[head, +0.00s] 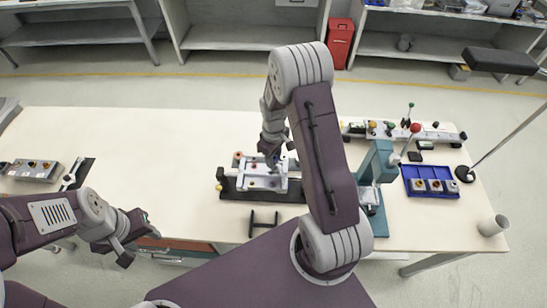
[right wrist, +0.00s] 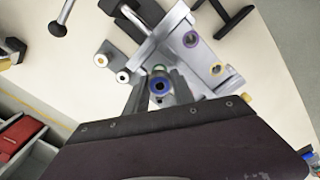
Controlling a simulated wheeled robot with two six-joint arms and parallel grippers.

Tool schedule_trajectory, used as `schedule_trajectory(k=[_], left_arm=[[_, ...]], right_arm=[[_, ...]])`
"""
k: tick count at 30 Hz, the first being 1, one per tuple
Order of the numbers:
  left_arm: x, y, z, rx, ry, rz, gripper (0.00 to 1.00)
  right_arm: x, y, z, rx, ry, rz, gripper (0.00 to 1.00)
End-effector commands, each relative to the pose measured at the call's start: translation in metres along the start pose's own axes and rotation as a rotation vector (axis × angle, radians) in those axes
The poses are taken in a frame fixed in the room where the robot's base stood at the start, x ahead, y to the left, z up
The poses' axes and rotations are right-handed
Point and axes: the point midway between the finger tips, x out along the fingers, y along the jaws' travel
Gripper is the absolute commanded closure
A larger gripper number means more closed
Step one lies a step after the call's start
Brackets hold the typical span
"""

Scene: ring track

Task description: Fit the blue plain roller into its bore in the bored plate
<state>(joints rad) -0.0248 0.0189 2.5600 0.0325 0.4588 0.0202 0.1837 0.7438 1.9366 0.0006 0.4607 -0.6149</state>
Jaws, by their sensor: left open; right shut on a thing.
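The bored plate (head: 254,180) is a light grey block in a fixture on the table; in the right wrist view its grey face (right wrist: 203,65) shows a purple-ringed bore and a yellow-ringed one. My right gripper (head: 271,158) is over the plate, pointing down. My left gripper (head: 136,240) is open and empty, away from the plate.
A dark base (head: 235,194) carries the fixture. A black stand (head: 263,222) is in front. A teal press (head: 376,165), a blue tray (head: 408,189) and a rail of knobs (head: 450,136) are to the right. The table's left middle is clear.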

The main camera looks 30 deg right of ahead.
Motion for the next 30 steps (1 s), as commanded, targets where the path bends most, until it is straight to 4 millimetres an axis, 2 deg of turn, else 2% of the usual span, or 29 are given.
schedule_trajectory(k=[8,24,30], left_arm=[[0.0,0.0,0.0,0.0,0.0,0.0,0.54],[0.009,0.0,0.001,0.0,0.0,0.0,0.54],[0.004,0.0,0.0,0.0,0.0,0.0,0.54]], right_arm=[[0.0,0.0,0.0,0.0,0.0,0.0,1.0],[0.013,0.0,0.0,0.0,0.0,0.0,1.0],[0.008,0.0,0.0,0.0,0.0,0.0,1.0]])
